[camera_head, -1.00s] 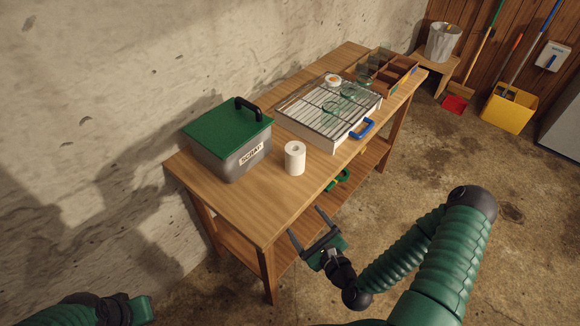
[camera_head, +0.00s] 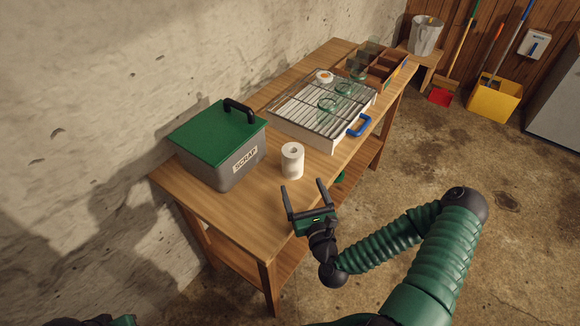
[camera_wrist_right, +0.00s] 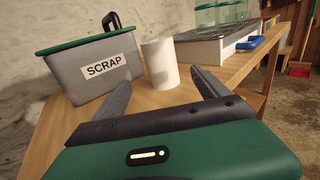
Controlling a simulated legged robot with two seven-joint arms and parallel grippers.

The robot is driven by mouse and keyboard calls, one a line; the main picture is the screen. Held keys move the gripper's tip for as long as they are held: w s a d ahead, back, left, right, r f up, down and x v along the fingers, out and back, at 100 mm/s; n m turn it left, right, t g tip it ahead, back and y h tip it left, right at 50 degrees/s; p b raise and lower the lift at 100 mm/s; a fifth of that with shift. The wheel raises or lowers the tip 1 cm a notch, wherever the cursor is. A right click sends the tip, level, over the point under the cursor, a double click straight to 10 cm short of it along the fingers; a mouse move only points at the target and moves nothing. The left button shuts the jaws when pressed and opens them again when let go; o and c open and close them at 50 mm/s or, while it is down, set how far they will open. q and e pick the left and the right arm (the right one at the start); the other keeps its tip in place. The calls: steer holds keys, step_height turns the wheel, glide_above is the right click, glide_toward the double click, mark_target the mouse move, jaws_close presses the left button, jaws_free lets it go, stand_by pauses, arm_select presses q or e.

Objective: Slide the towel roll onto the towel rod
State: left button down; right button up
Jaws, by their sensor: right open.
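The white towel roll (camera_head: 292,161) stands upright on the wooden table, just right of the scrap bin. In the right wrist view the roll (camera_wrist_right: 160,64) stands ahead, between the lines of the two fingers and beyond their tips. My right gripper (camera_head: 304,189) is open and empty near the table's front edge, a little short of the roll and not touching it. In the right wrist view the open gripper (camera_wrist_right: 160,85) has its fingers spread wide. Of my left arm only a small piece shows at the bottom left; its fingers are out of view. I cannot make out a towel rod.
The grey scrap bin (camera_head: 222,158) with a green lid stands left of the roll. A wire rack tray (camera_head: 348,136) with a blue handle lies behind it to the right. A wooden crate (camera_head: 384,68) is at the far end. The table's near corner is clear.

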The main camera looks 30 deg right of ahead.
mark_target(296, 169)
steer(key=x, duration=0.6)
steer(key=shift+w+d+f+p, duration=0.15)
steer(key=shift+d+f+p, duration=0.05)
steer(key=shift+d+p, duration=0.2)
steer(key=shift+w+a+r, duration=0.1)
steer(key=shift+w, duration=0.25)
steer(key=x, duration=0.2)
steer(key=r+x, duration=0.1)
steer(key=x, duration=0.1)
steer(key=shift+w, duration=0.25)
steer(key=shift+w+f, duration=0.1)
steer(key=shift+d, duration=0.2)
steer(key=c, duration=0.4)
steer(key=shift+a, duration=0.15)
steer(key=c, duration=0.9)
steer(key=shift+c, duration=0.9)
